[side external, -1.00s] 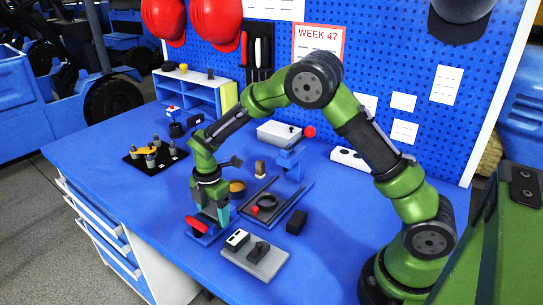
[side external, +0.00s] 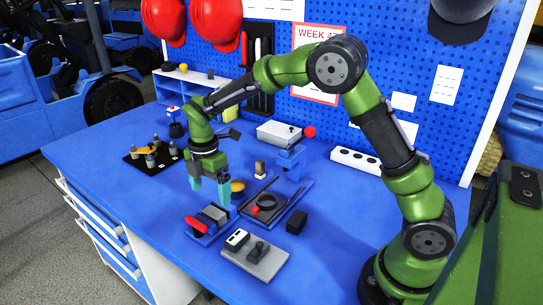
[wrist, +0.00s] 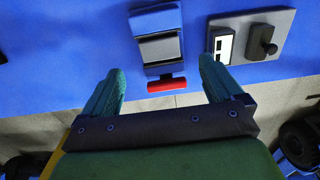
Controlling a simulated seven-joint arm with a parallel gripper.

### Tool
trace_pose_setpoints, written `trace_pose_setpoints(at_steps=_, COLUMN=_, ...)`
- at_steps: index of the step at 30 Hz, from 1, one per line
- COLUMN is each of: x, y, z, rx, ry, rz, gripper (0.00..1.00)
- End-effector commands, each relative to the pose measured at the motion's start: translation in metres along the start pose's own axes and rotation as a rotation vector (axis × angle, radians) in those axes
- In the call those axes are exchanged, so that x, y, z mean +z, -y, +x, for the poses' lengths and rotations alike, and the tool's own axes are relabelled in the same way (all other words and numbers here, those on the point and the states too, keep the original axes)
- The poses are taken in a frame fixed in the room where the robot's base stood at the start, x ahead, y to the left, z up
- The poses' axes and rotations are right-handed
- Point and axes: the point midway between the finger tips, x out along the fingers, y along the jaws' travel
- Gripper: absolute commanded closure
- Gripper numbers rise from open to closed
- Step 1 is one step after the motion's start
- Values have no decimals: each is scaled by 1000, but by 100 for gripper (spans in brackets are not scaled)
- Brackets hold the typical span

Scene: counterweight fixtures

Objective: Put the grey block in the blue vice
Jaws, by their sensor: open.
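The blue vice (side external: 197,233) stands near the front edge of the bench, with a red handle (side external: 196,224) on its front side. The grey block (side external: 213,213) sits in the vice, between its blue jaws. In the wrist view the block (wrist: 159,48) lies across the vice (wrist: 156,20), with the red handle (wrist: 166,85) below it. My gripper (side external: 210,187) is open and empty, above the vice and apart from the block. Its teal fingers (wrist: 162,70) are spread wide in the wrist view, one on each side of the handle.
A grey plate with a black knob (side external: 258,257) lies right of the vice. Behind it are a dark tray with a black ring (side external: 266,202), a black block (side external: 296,222) and a yellowish round dish (side external: 237,187). A black board with several pegs (side external: 152,156) stands at the back left.

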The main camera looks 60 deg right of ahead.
Motion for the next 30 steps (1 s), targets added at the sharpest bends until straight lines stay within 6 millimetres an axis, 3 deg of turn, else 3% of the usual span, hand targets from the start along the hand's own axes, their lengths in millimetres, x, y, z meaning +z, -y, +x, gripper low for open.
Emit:
trace_pose_setpoints(at_steps=3, x=0, y=0, z=-22, rx=3, ry=0, rz=1, gripper=6)
trace_pose_setpoints(at_steps=10, x=1, y=2, z=-45, rx=8, ry=-3, rz=20, gripper=6)
trace_pose_setpoints(at_steps=14, x=5, y=18, z=-71, rx=55, ry=-35, rz=169, gripper=6)
trace_pose_setpoints(at_steps=18, x=13, y=57, z=-112, rx=142, ry=-119, rz=497, gripper=6)
trace_pose_setpoints(at_steps=22, x=20, y=103, z=-141, rx=211, ry=-233, rz=846, gripper=6)
trace_pose_setpoints(at_steps=26, x=25, y=149, z=-156, rx=257, ry=-372, rz=1188, gripper=6)
trace_pose_setpoints(at_steps=30, x=27, y=192, z=-158, rx=273, ry=-530, rz=1509, gripper=6)
